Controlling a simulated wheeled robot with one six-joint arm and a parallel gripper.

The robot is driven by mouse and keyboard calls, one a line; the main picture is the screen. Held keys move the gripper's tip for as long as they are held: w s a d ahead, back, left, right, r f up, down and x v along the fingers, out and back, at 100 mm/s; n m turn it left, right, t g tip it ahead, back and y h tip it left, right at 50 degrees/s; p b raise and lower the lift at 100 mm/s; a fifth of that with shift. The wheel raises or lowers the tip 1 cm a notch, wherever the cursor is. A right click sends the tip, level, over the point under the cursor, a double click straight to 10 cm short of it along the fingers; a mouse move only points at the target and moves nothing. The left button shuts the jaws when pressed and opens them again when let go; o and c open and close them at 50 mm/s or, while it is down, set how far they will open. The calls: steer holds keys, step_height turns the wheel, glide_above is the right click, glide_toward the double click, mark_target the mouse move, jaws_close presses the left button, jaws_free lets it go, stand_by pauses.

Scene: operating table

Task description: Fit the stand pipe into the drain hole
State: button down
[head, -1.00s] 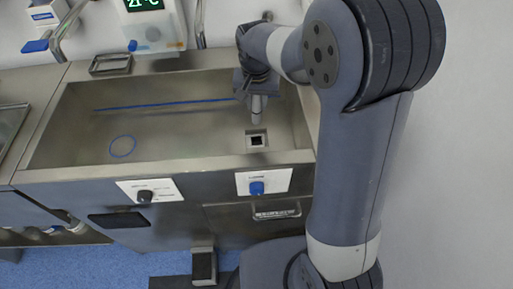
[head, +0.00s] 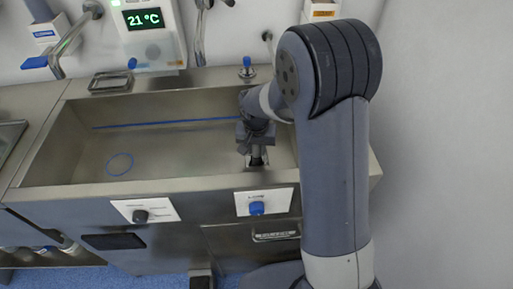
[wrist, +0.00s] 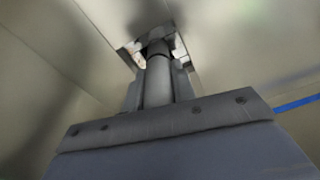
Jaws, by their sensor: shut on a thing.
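The stand pipe is a grey cylinder (wrist: 158,80) that runs away from my gripper in the wrist view. My gripper (wrist: 157,92) is shut on it, with a finger on each side. The pipe's far end, with a dark band, lies at the square drain recess (wrist: 125,47), which has pale edges. I cannot tell whether the end is inside the hole or just above it. In the head view my gripper (head: 256,150) is low in the sink, over the drain, and hides most of the pipe and the hole.
The steel sink basin (head: 180,150) surrounds my gripper, with its front rim and right wall close by. A blue ring (head: 120,164) lies on the basin floor at left. A blue line (head: 165,122) runs along the back. Taps and a temperature display (head: 143,18) are behind.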

steer(key=shift+r, duration=0.1)
steer(key=shift+f, duration=0.2)
steer(key=c, duration=1.2)
jaws_free()
steer(key=shift+o, duration=0.2)
steer(key=r, duration=0.4)
steer(key=s+r, duration=0.1)
steer(key=r, duration=0.3)
steer(key=r+p, duration=0.1)
steer(key=r, duration=0.3)
steer(key=shift+s+a+r, duration=0.15)
steer(key=shift+s+r, duration=0.05)
steer(key=shift+s, duration=0.05)
